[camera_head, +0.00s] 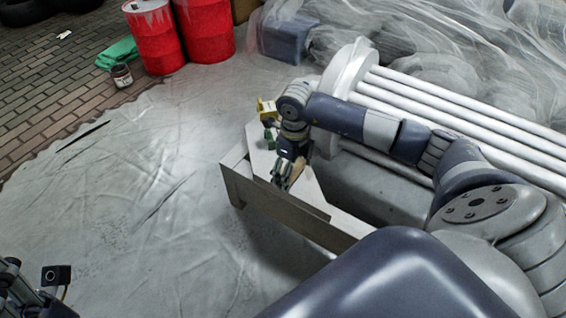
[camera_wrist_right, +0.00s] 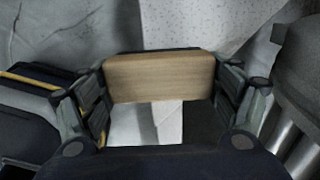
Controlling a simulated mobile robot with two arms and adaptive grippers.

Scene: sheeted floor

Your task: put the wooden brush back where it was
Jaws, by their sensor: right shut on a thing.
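The wooden brush (camera_wrist_right: 160,76) shows in the right wrist view as a plain light-brown wooden block. It spans the space between the two fingers of my right gripper (camera_wrist_right: 162,92), which is shut on it. Any bristles are hidden. In the head view my right gripper (camera_head: 283,178) is over the white-topped wooden bench (camera_head: 270,205), with a small tan part of the brush (camera_head: 299,169) beside the fingers. I cannot tell whether the brush touches the bench. Part of my left gripper (camera_head: 18,290) shows at the lower left corner; its fingers are not clear.
A small green thing (camera_head: 269,141) and a yellow thing (camera_head: 265,107) are near the bench's far end. A white ribbed radiator (camera_head: 460,105) stands close on the right. Red drums (camera_head: 155,38) and a jar (camera_head: 122,76) stand far left. The sheeted floor left of the bench is clear.

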